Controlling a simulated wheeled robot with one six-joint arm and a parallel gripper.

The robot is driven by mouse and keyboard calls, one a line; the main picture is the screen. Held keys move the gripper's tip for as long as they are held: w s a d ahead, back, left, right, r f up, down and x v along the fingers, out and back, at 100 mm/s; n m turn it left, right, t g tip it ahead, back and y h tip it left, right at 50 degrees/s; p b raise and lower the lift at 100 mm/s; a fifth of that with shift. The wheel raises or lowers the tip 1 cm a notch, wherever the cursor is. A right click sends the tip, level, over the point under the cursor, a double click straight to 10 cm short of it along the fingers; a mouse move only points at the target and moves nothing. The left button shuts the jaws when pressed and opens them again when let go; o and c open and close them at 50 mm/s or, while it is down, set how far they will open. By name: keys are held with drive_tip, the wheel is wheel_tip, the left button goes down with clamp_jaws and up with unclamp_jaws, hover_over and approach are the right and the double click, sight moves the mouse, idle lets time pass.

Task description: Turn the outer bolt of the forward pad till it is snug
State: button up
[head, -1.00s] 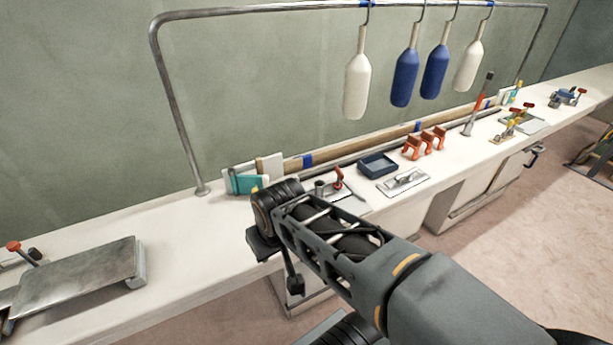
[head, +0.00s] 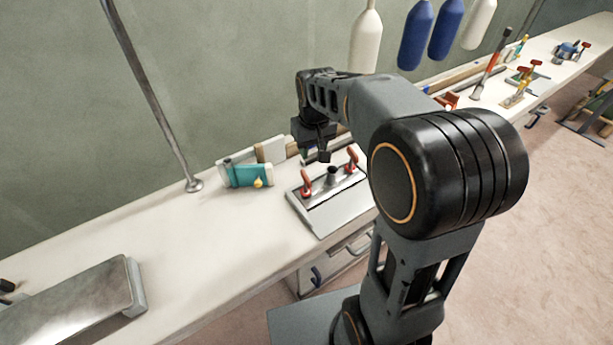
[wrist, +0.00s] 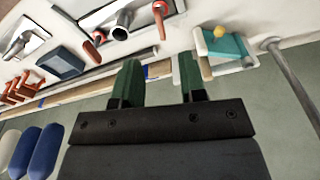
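A flat metal pad (head: 334,212) lies on the white bench, with a red handle at either end and a short dark tube between them. In the head view the left red handle (head: 306,182) and the right red handle (head: 352,158) stand beside the dark tube (head: 332,175). In the wrist view the tube (wrist: 120,33) shows an open mouth at the top. I cannot make out a bolt head, nor tell which pad is the forward one. My gripper (head: 322,156) hangs above the pad's back edge. Its two green fingers (wrist: 160,80) are apart with nothing between them.
A teal box (head: 245,177) with a yellow knob stands left of the pad, near a metal post (head: 192,185). White and blue bottles (head: 415,35) hang behind my arm. A blue tray (wrist: 60,65) and orange clamps (wrist: 14,90) lie along the bench. The bench between post and front edge is clear.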

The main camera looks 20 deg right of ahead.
drive_tip(key=g, duration=0.1)
approach(306, 175)
wheel_tip(306, 175, down, 10)
drive_tip(key=shift+w+f, duration=0.15)
drive_tip(key=shift+f, duration=0.05)
idle(0.4)
clamp_jaws()
